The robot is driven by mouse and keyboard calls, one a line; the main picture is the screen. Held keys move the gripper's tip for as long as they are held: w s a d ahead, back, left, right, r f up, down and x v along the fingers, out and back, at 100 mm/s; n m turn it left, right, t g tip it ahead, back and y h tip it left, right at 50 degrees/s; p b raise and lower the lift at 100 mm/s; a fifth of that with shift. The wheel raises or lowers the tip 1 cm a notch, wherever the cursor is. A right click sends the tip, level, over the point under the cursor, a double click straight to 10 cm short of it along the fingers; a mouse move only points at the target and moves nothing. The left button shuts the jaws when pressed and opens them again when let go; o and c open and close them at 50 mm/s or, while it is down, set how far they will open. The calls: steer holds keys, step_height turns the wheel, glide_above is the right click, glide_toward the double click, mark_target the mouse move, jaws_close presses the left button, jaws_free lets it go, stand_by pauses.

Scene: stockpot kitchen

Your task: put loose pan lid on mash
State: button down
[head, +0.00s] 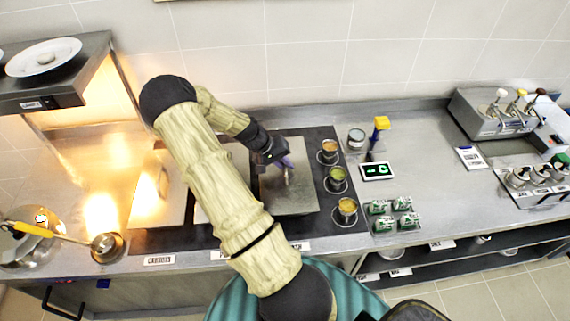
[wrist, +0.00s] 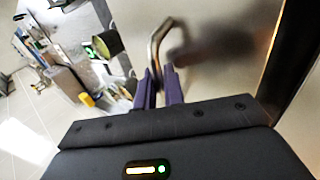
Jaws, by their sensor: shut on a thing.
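My gripper (head: 286,166) is over the right-hand well of the dark hot counter, its purple fingers shut on the bent metal handle (wrist: 158,42) of a flat steel pan lid (head: 297,196). The wrist view shows the gripper (wrist: 162,82) closed around the lower end of the handle, with the shiny lid (wrist: 215,45) beneath. The lid covers the right well, above a partly hidden label (head: 300,246) that seems to end in "SH". I cannot tell whether the lid rests on the pan or is just above it. The mash is not visible.
Two other steel lids lie left; my arm hides part of the middle one. The left lid (head: 158,192) is above the "CARROTS" label (head: 159,260). Three small sauce pots, including a green one (head: 337,175), stand close right. A pot with a ladle (head: 104,243) is far left.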

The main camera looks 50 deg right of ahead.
steer(key=c, duration=1.4)
jaws_free()
steer(key=b+v, duration=0.3)
steer(key=v, duration=1.4)
steer(key=shift+r, duration=0.2)
steer(key=shift+w+a, duration=0.1)
